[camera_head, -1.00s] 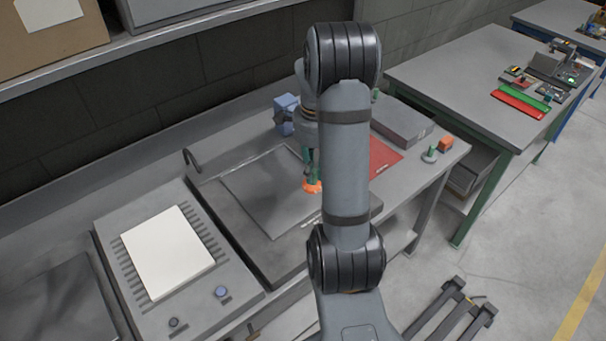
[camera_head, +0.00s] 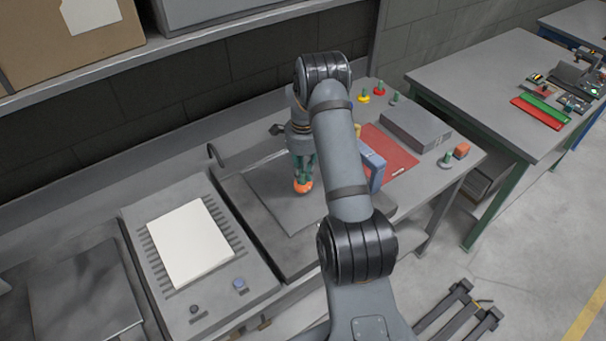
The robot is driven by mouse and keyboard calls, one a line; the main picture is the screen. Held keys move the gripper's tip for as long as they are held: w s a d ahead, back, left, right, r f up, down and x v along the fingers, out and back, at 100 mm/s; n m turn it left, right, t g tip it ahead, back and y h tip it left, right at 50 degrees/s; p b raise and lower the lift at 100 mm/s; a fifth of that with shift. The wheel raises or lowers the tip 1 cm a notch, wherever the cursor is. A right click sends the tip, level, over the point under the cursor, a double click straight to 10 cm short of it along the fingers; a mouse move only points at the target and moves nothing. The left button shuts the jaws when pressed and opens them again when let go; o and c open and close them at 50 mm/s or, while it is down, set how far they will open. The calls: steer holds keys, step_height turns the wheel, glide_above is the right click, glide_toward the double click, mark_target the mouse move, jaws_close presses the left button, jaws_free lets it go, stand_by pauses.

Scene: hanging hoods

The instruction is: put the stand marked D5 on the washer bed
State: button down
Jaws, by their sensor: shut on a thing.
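My gripper (camera_head: 303,164) points down and is shut on a stand with an orange base (camera_head: 303,187) and a green upper part. The stand is upright over a flat dark grey plate (camera_head: 268,190) at the sink-like basin; I cannot tell whether it touches the plate. No D5 mark is readable on it. Stands with a yellow base (camera_head: 363,98), a red base (camera_head: 379,91) and a grey base (camera_head: 395,99) are at the back of the bench. Another pale stand (camera_head: 445,159) is at the right. I cannot tell for sure which surface is the washer bed.
A white pad (camera_head: 188,243) lies on a ribbed grey unit at the left. A red mat (camera_head: 397,150), a blue box (camera_head: 373,166), a grey box (camera_head: 416,128) and an orange block (camera_head: 462,150) are right of the plate. A tap (camera_head: 214,153) stands behind the basin.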

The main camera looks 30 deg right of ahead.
mark_target(303, 173)
steer(key=shift+w+f, duration=0.1)
steer(key=shift+f, duration=0.85)
steer(key=shift+f, duration=0.2)
steer(key=c, duration=1.7)
jaws_free()
steer(key=shift+r, duration=0.1)
steer(key=shift+o, duration=0.2)
step_height(303, 173, up, 12)
steer(key=b, duration=0.3)
steer(key=shift+r, duration=0.2)
